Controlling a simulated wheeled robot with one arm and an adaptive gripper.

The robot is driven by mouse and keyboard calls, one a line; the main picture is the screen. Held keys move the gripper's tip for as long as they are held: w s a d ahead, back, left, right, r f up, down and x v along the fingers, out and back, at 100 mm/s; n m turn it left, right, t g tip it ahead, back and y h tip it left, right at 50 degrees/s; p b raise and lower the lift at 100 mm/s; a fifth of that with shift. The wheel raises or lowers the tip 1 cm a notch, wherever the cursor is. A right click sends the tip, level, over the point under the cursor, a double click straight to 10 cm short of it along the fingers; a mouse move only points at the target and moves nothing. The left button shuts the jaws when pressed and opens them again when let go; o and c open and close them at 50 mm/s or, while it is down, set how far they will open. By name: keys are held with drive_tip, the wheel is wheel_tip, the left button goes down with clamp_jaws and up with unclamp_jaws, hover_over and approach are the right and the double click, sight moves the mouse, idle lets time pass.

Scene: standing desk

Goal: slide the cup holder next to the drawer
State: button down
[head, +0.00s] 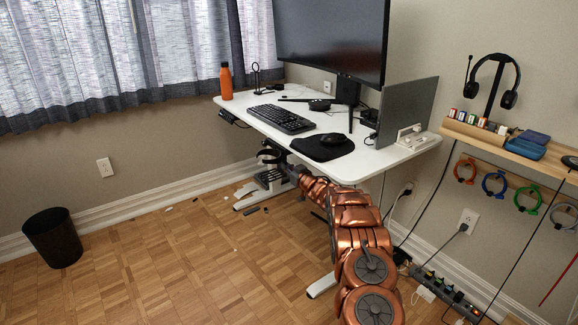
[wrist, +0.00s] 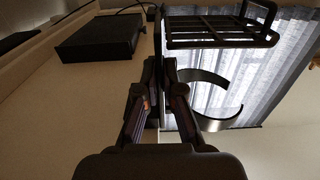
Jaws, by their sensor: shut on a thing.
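The cup holder is black, with a slatted tray (wrist: 222,28) and two curved open rings below it at the right of the wrist view. In the head view, its dark ring (head: 268,154) shows below the desk's edge, partly hidden by my arm. My gripper (wrist: 160,68) is shut on the cup holder's thin upright part, beside the tray and rings. A flat dark box, seemingly the drawer (wrist: 100,38), is at the upper left in the wrist view, apart from the cup holder. In the head view, a dark unit (head: 232,117) hangs under the desk's left edge.
The white desk (head: 385,160) carries a keyboard (head: 281,119), a mouse on a black mat (head: 321,147), a monitor and an orange bottle (head: 226,81). Small bits lie on the floor by the desk foot. A black bin (head: 53,238) stands at the left.

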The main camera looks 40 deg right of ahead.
drive_tip(key=shift+w+p, duration=0.65)
drive_tip(key=shift+w, duration=0.2)
drive_tip(key=c, duration=1.3)
unclamp_jaws()
drive_tip(key=shift+s, duration=0.1)
drive_tip(key=shift+s+a, duration=0.1)
drive_tip(key=shift+s, duration=5.85)
